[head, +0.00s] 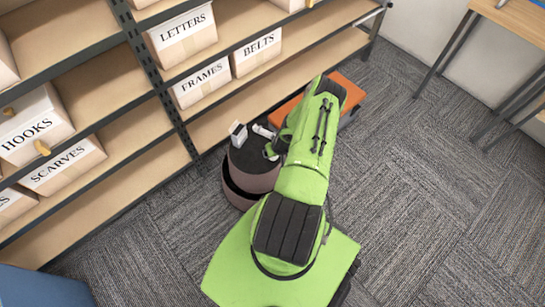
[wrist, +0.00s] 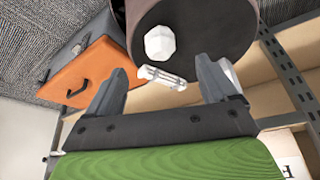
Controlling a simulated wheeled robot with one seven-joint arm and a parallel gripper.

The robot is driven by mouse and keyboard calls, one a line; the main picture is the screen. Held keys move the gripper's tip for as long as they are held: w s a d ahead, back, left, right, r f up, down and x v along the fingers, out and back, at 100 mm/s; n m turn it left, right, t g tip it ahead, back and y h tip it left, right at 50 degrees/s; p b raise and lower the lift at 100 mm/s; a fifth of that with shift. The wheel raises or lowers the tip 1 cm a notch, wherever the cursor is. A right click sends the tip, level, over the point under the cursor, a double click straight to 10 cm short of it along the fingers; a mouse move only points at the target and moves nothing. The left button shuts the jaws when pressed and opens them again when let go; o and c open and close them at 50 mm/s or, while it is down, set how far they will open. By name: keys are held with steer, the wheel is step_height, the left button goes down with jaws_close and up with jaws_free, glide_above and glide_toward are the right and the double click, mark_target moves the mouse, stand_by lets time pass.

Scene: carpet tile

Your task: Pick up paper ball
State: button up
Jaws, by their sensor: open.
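The paper ball (wrist: 159,43) is a white, faceted lump on the dark top of a round stool (wrist: 205,25), seen in the wrist view. My gripper (wrist: 160,71) is open and empty, its two fingers spread left and right below the ball in the picture. The ball lies beyond the fingertips, apart from them. A small clear-and-white cylinder (wrist: 162,77) shows between the fingertips. In the head view the round stool (head: 244,186) stands on the carpet before the shelves, and my arm covers part of its top; I cannot make out the ball there.
A small white object (head: 238,134) stands on the stool's far edge. An orange toolbox (wrist: 92,72) is beside the stool; it also shows behind my arm in the head view (head: 352,88). Shelves with labelled boxes (head: 205,84) line the back left. Carpet at right is clear.

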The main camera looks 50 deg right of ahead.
steer(key=b+x, duration=0.4)
steer(key=x, duration=0.4)
steer(key=shift+f, duration=0.25)
steer(key=shift+r, duration=0.1)
steer(key=shift+c, duration=0.3)
steer(key=c, duration=1.1)
steer(key=shift+o, duration=0.2)
